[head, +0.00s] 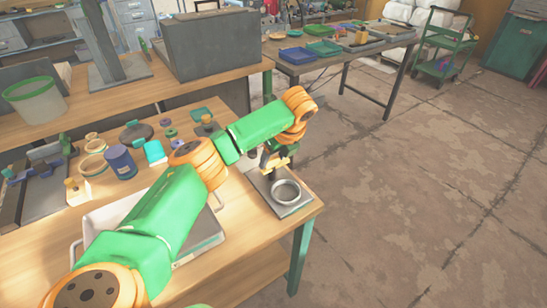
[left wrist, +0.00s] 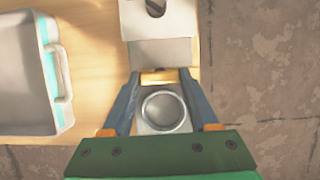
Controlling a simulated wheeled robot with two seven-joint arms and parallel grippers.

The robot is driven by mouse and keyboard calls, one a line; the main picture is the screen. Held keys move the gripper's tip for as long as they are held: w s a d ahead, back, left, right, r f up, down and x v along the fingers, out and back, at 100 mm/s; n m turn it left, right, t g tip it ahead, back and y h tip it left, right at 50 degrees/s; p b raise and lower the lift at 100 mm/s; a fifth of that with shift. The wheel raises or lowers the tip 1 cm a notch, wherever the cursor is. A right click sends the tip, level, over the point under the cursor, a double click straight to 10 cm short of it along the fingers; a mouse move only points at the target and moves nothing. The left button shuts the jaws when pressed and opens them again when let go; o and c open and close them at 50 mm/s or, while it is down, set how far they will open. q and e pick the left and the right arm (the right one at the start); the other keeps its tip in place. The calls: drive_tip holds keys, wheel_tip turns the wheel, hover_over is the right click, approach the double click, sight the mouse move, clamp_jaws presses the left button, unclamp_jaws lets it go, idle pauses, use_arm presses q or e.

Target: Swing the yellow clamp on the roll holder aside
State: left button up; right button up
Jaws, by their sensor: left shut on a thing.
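The yellow clamp (head: 276,163) is at the roll holder (head: 293,207), near the bench's front right corner. In the left wrist view, the clamp (left wrist: 159,77) is a short yellow bar lying crosswise between my fingertips. My left gripper (left wrist: 160,75) is shut on it, one finger at each end. In the head view, my arm and wrist partly hide the gripper and the holder's upright part. A round metal ring (head: 286,192) sits on the holder's grey base plate; it also shows between my fingers in the left wrist view (left wrist: 164,111). My right gripper is not in view.
A pale tray (left wrist: 40,75) with a handle lies left of the holder; my arm crosses above it in the head view. A blue jar (head: 121,162) and several small parts stand behind it. Open floor lies right of the bench (head: 315,205).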

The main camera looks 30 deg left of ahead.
use_arm(q)
drive_tip(key=shift+r, duration=0.1)
drive_tip(key=o, duration=1.4)
drive_tip(key=shift+a, duration=0.1)
drive_tip(key=b+v, duration=0.1)
drive_tip(key=v, duration=0.6)
drive_tip(key=shift+w, duration=0.1)
